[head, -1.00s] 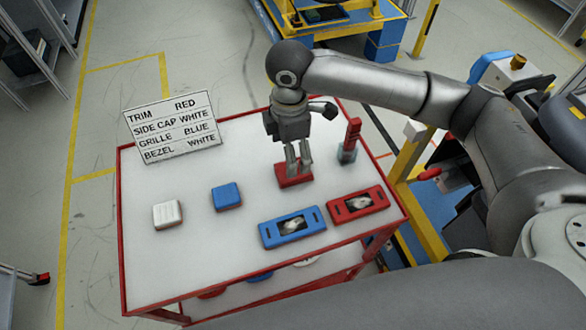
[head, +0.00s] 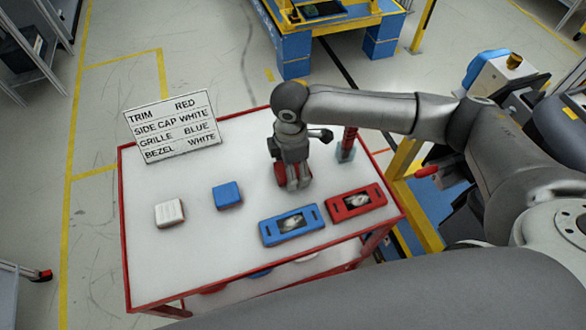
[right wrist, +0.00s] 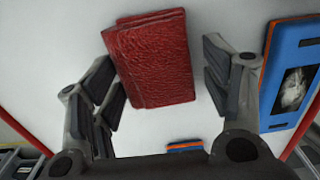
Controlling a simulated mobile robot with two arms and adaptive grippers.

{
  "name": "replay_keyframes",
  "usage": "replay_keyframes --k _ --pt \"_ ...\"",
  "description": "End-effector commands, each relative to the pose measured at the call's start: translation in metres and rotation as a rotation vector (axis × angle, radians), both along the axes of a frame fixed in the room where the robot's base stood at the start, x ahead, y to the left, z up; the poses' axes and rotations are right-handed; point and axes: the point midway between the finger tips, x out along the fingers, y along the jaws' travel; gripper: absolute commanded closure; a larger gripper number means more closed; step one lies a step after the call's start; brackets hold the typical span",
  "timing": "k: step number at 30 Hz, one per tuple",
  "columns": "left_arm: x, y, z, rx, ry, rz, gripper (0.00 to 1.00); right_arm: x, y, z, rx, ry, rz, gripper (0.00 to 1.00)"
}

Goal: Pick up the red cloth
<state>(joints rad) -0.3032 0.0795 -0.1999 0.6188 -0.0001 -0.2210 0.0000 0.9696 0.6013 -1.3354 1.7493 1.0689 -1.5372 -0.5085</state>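The red cloth (head: 279,173) is a folded pad on the white cart top. In the head view my right gripper (head: 294,186) is low over it and hides much of it. In the right wrist view the red cloth (right wrist: 155,60) lies tilted between the two spread fingers of my right gripper (right wrist: 160,80). The left finger is close to or overlaps its left edge; a gap shows on the right. The gripper is open. I cannot tell whether it touches the cloth. My left gripper is out of view.
A blue folded pad (head: 227,195) and a white one (head: 169,213) lie left. A blue panel (head: 292,225) and a red panel (head: 356,203) lie in front. A red-topped tool (head: 348,143) stands right of the gripper. A sign (head: 172,126) stands at the back left.

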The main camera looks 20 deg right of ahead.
Motion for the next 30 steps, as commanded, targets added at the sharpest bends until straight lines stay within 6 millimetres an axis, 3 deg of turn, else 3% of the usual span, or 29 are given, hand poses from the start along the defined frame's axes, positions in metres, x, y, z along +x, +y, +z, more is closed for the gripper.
replay_keyframes --k 1,7,20,25,30 --pt "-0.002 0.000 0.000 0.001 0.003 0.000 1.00 0.000 0.000 0.000 0.000 0.000 0.000 0.41" --pt "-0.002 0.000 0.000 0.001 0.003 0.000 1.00 0.000 0.000 0.000 0.000 0.000 0.000 0.66" --pt "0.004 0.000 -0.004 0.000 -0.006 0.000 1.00 0.001 0.001 0.008 0.002 -0.002 -0.001 0.67" --pt "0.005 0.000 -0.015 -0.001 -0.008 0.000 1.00 0.001 0.001 0.030 0.004 -0.004 0.000 0.67" --pt "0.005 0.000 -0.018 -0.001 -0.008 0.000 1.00 -0.028 0.008 0.066 0.005 -0.005 0.005 0.67"
